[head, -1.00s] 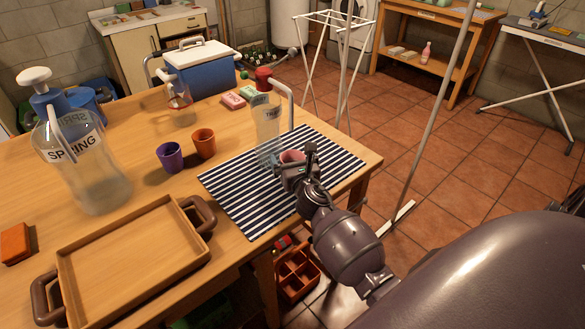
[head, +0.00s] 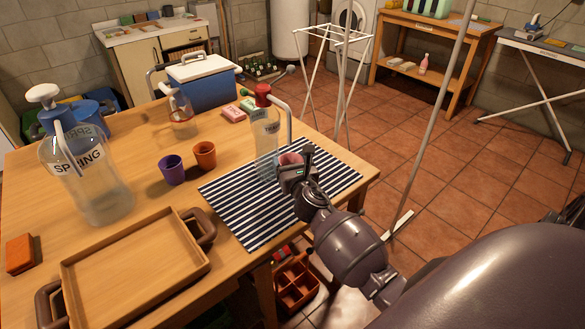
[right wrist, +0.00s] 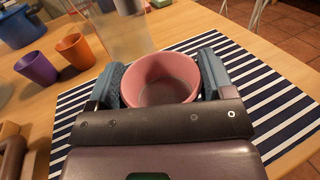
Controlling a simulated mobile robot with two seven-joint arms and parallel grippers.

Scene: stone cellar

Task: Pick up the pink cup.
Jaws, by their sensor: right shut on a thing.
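The pink cup (right wrist: 160,80) is between the two fingers of my right gripper (right wrist: 158,82) in the right wrist view, upright with its open mouth showing. The fingers press on its left and right sides. In the head view only part of the pink cup (head: 290,159) shows behind my right gripper (head: 288,170), above the striped mat (head: 238,205). I cannot tell whether the cup touches the mat. My left gripper is not in view.
A clear pump bottle (head: 265,140) stands close beside the cup. A purple cup (head: 172,170) and an orange cup (head: 204,155) stand left of the mat. A wooden tray (head: 135,265) and a large SPRING bottle (head: 90,180) are further left.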

